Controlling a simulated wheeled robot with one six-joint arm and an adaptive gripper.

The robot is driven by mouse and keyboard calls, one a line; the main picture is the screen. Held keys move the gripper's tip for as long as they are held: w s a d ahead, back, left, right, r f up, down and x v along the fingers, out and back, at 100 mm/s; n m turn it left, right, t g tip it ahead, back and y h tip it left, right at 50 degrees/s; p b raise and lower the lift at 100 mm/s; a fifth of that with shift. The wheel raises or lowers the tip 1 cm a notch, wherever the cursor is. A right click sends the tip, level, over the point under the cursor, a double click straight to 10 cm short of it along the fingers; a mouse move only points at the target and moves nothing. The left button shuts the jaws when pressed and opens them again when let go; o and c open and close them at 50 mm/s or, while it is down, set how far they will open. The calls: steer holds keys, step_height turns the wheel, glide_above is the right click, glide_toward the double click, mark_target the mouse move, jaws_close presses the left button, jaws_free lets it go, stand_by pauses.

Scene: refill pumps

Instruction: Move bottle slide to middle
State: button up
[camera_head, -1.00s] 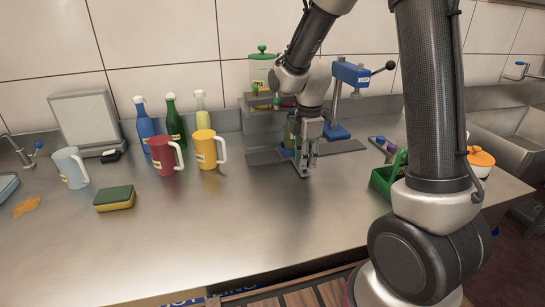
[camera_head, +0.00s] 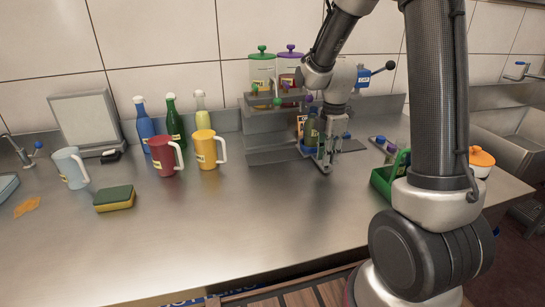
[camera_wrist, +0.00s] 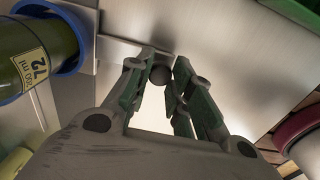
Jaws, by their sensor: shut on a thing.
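The bottle slide is a blue ring holder (camera_head: 308,150) on a grey rail plate (camera_head: 268,157). A green-brown bottle (camera_head: 311,130) stands in it, partly hidden by my arm. In the wrist view the bottle (camera_wrist: 38,52), with a yellow "72" label, sits in the blue ring (camera_wrist: 82,38) at upper left. A grey bracket (camera_wrist: 118,48) runs from the ring to a round dark knob (camera_wrist: 161,75). My gripper (camera_head: 326,168) is shut on this knob, in front of and right of the bottle; its fingers (camera_wrist: 160,88) flank the knob in the wrist view.
Behind stand green-lidded (camera_head: 262,68) and purple-lidded (camera_head: 290,66) dispensers and a blue lever press (camera_head: 352,74). A yellow mug (camera_head: 205,150) and red mug (camera_head: 163,156) stand left. A green crate (camera_head: 385,182) stands right.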

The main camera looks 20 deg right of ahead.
steer(key=shift+d, duration=2.35)
steer(key=o, duration=0.9)
step_height(320, 180, up, 12)
